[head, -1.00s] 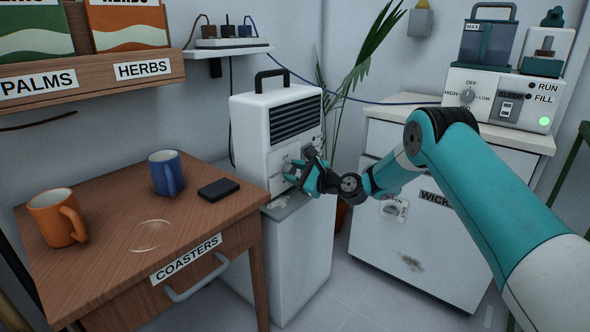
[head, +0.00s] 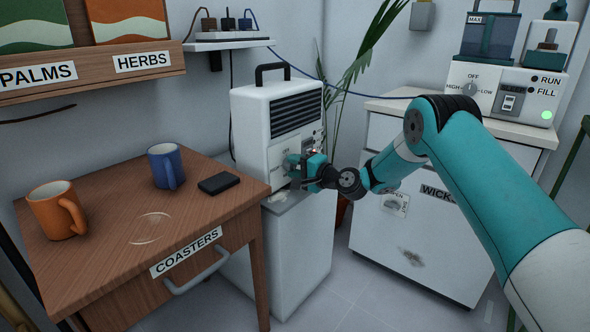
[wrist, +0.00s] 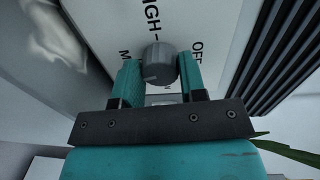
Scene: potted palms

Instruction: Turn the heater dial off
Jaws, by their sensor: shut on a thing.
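The white heater (head: 254,110) has a black grille and a black top handle, and it stands on a pale cabinet. Its grey round dial (wrist: 160,60) sits on the white front panel between the two teal fingers of my gripper (wrist: 160,76). My gripper is shut on the dial, one finger on each side. In the head view my gripper (head: 297,168) is at the heater's lower front and hides the dial. Around the dial I read HIGH and OFF, with other lettering partly covered by the fingers. The dial's pointer direction is not clear.
A potted palm (head: 352,85) is behind.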

